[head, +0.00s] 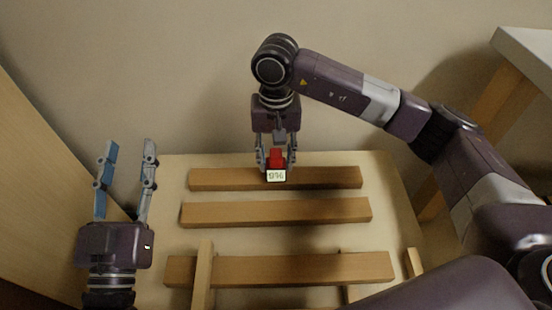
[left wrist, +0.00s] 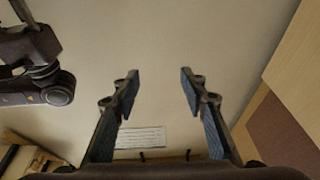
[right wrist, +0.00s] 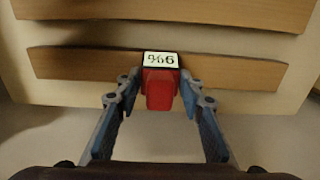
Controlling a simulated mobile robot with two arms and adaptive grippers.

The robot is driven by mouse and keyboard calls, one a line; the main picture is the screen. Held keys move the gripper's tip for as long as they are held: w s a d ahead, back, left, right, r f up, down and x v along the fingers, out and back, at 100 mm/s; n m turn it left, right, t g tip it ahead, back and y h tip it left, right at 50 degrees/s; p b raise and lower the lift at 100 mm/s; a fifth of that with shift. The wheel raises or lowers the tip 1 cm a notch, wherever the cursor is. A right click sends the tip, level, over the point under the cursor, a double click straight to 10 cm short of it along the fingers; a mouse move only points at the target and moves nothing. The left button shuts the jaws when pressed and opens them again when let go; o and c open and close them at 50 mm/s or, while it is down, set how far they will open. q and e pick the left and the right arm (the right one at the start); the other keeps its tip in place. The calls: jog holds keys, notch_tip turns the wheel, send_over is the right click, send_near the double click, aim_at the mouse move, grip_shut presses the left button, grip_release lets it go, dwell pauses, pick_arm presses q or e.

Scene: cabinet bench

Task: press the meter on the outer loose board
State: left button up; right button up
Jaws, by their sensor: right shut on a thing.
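The meter (head: 276,175) is a small red block with a pale display showing dark digits. My right gripper (head: 276,162) is shut on the meter and holds it at the far board (head: 325,178), near that board's middle. In the right wrist view the meter (right wrist: 160,88) overlaps the board (right wrist: 95,68); I cannot tell whether they touch. A middle board (head: 320,212) and a near board (head: 300,270) lie roughly parallel to it. Which boards are loose does not show. My left gripper (head: 130,152) is open and empty at the left, away from the boards.
The boards lie over a pale bench top (head: 385,190). Upright wooden pieces (head: 203,275) stand at the near board. A wooden panel (head: 40,170) rises at the left. A table corner (head: 525,50) is at the upper right. A plain wall is behind.

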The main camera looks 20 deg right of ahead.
aim_at(276, 154)
pick_arm(q)
jog(key=shift+s+r+t+h, duration=0.2)
jog(key=shift+r+t, duration=0.05)
jog(key=shift+r, duration=0.3)
jog(key=shift+s+r+t+h, duration=0.2)
jog(key=shift+r+t, duration=0.05)
jog(key=shift+r, duration=0.25)
pick_arm(e)
jog(key=shift+f, duration=0.25)
dwell(0.5)
jog(key=shift+r, duration=0.1)
dwell(0.4)
jog(key=shift+r+p, duration=0.35)
jog(key=shift+r, duration=0.95)
jog(key=shift+r+p, duration=0.4)
jog(key=shift+p, duration=0.1)
jog(key=shift+r+p, duration=0.5)
jog(key=shift+r, duration=0.4)
pick_arm(q)
jog(key=shift+s+a+f+g+y+p, duration=0.15)
jog(key=shift+s+a+f+g+y, duration=0.4)
jog(key=shift+f+g, duration=1.95)
jog(key=shift+s+a+f+g+y+p, duration=0.1)
jog(key=shift+s+a+f+g+y, duration=0.45)
jog(key=shift+f, duration=3.55)
jog(key=shift+s+a+f+g+y+p, duration=0.2)
jog(key=shift+a+f+g+y, duration=0.5)
jog(key=shift+f+g, duration=2)
pick_arm(e)
jog(key=shift+r, duration=0.8)
